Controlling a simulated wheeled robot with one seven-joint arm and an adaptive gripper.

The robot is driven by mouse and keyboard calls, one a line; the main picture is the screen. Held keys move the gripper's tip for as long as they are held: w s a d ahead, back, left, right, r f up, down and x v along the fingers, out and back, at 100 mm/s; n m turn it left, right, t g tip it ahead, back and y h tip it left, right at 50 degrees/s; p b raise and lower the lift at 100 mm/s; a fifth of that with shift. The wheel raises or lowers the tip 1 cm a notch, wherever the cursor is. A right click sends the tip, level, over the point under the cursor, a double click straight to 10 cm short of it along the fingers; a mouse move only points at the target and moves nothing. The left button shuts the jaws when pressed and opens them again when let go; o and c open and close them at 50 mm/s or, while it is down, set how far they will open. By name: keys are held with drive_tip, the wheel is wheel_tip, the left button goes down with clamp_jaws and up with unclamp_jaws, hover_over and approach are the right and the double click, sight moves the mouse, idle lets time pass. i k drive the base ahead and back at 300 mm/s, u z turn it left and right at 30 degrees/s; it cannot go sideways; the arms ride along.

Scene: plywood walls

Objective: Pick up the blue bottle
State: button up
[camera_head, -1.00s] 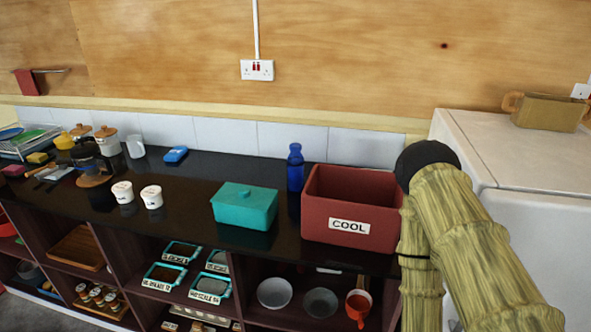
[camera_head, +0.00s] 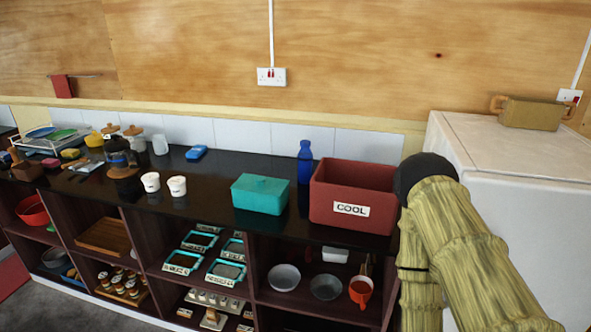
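The blue bottle (camera_head: 305,164) stands upright on the black countertop (camera_head: 215,207), towards its back edge. It is between the teal lidded box and the red bin, and its lower part is partly hidden by them. My arm shows at the right side of the head view, in front of the right end of the counter. The gripper at its end is not visible in this view.
The red bin (camera_head: 330,197) labelled COOL stands right of the bottle. The teal lidded box (camera_head: 258,197) stands in front and left. Two white tubs (camera_head: 150,181) are further left. A white appliance (camera_head: 505,190) stands at the right, beyond my arm. Shelves below hold bowls.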

sight(305, 156)
drive_tip(key=u, duration=1.65)
drive_tip(key=i, duration=1)
drive_tip(key=z, duration=0.95)
